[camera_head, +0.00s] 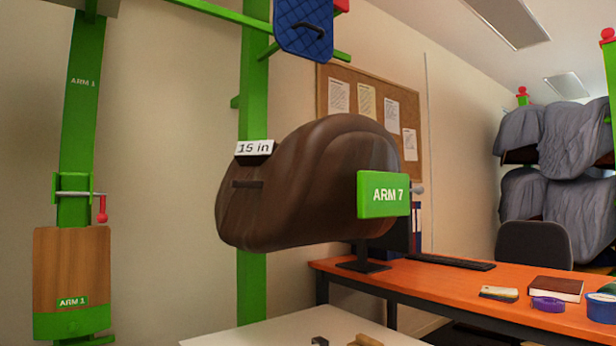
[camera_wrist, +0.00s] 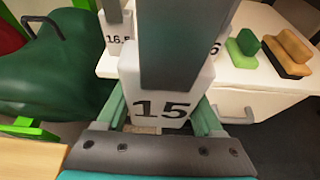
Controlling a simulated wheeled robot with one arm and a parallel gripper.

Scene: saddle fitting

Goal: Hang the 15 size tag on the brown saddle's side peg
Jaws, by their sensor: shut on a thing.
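The brown saddle (camera_head: 310,180) is mounted on a green post in the head view, with a white "15 in" label (camera_head: 254,148) on its upper left. A short dark side peg (camera_head: 247,183) sticks out below that label, with nothing hanging on it. In the wrist view my gripper (camera_wrist: 160,112) is shut on the white 15 size tag (camera_wrist: 162,88), its number facing the camera. A broad grey strip rises above the tag. My gripper is not visible in the head view, so its distance from the peg cannot be told.
An orange desk (camera_head: 450,291) lies beyond, and a white tabletop (camera_head: 290,330) below. In the wrist view, a 16.5 tag (camera_wrist: 118,42) and green and tan blocks are behind, with a green saddle (camera_wrist: 50,75) left.

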